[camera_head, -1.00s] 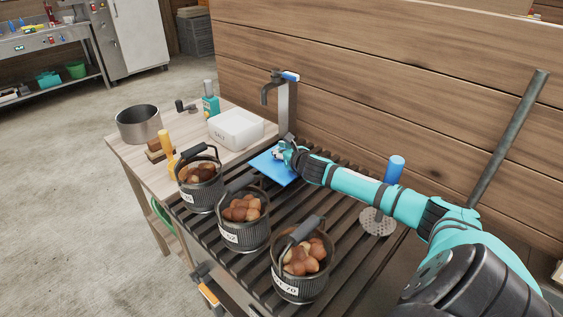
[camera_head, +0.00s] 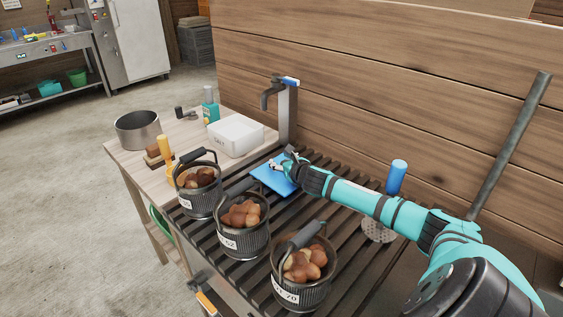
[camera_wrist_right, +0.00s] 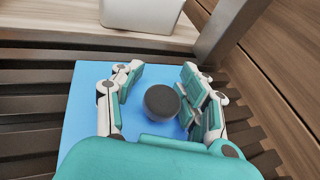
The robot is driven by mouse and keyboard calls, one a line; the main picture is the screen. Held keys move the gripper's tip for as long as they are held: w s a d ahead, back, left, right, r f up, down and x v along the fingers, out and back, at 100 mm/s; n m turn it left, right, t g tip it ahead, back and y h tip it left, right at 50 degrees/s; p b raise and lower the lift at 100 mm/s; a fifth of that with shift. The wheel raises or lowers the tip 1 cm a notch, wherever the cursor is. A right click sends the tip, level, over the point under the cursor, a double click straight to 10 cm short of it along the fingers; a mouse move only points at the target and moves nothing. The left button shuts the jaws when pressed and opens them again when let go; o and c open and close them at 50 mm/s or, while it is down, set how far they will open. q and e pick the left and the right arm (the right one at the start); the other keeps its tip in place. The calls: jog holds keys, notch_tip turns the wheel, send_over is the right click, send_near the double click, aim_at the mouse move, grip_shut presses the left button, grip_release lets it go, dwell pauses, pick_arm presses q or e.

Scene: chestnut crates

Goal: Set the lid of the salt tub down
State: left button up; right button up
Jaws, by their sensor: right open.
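The blue lid (camera_head: 268,179) lies flat on the dark slatted rack, in front of the salt tub and to its right. In the right wrist view the lid (camera_wrist_right: 84,112) shows its round dark knob (camera_wrist_right: 162,101). My right gripper (camera_head: 284,161) is at the lid. In the right wrist view its fingers (camera_wrist_right: 160,76) are open, one on each side of the knob, with gaps between. The white salt tub (camera_head: 235,137) stands uncovered on the wooden table beside the rack; its lower part shows in the right wrist view (camera_wrist_right: 140,14). My left gripper is out of view.
Several chestnut buckets, such as the middle one (camera_head: 243,239), line the rack's front. A tap post (camera_head: 287,112) stands behind the lid. A blue-handled skimmer (camera_head: 397,178) is to the right. A metal pot (camera_head: 138,131) and a bottle (camera_head: 209,108) are on the table.

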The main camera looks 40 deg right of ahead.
jog(key=shift+r, duration=0.15)
jog(key=v, duration=0.9)
jog(key=shift+s+r+p, duration=0.1)
jog(key=shift+s+p, duration=0.2)
jog(key=shift+s, duration=0.1)
jog(key=shift+v, duration=1.1)
